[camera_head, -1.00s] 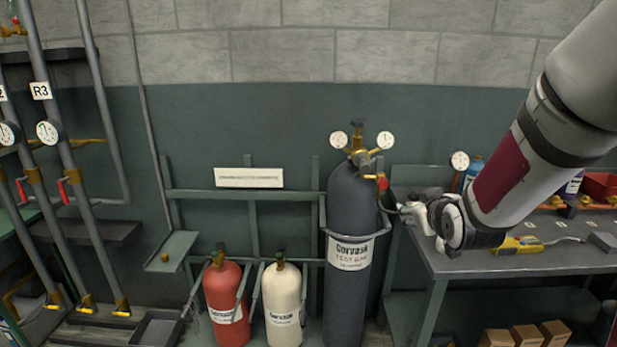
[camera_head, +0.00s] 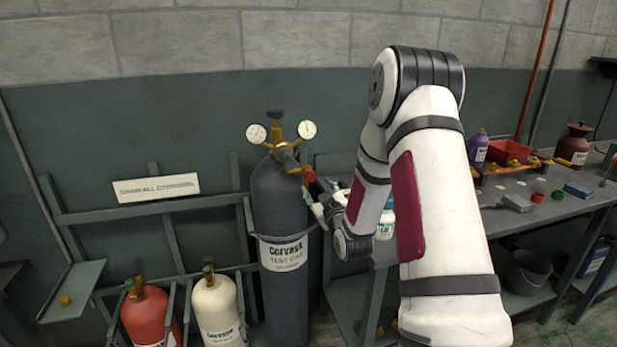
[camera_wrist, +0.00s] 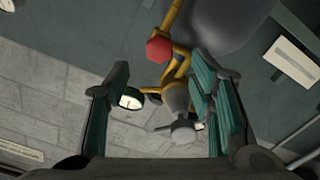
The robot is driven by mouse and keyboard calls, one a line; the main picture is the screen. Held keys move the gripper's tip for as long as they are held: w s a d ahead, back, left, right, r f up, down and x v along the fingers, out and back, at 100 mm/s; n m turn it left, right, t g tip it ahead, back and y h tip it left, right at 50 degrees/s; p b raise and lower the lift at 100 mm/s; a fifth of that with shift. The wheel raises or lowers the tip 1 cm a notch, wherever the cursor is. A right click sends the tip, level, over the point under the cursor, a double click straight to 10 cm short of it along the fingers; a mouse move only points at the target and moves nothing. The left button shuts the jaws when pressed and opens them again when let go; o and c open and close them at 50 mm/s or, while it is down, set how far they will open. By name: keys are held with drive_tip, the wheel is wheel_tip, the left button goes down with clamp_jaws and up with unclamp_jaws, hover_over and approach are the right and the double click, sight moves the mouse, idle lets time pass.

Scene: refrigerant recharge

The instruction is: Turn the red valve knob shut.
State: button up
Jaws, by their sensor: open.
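The red valve knob (camera_head: 309,174) sits on the side of the brass regulator (camera_head: 284,150), at the top of a tall dark-grey cylinder (camera_head: 283,207) labelled TEST GAS. In the wrist view the knob (camera_wrist: 159,49) shows as a red faceted end, beyond and between the two fingers in the picture. My gripper (camera_wrist: 160,105) is open and empty, with its teal-padded fingers wide apart. In the head view my gripper (camera_head: 318,197) is just below and right of the knob, close to the cylinder. I cannot tell whether a fingertip touches it.
Two round gauges (camera_head: 256,134) flank the regulator. A red cylinder (camera_head: 148,315) and a cream cylinder (camera_head: 216,305) stand lower left in the rack. A workbench (camera_head: 520,222) with bottles and a red bin (camera_head: 508,152) is at right. My arm hides part of the bench.

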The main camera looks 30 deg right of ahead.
sight(311, 178)
drive_tip(key=x, duration=0.9)
clamp_jaws()
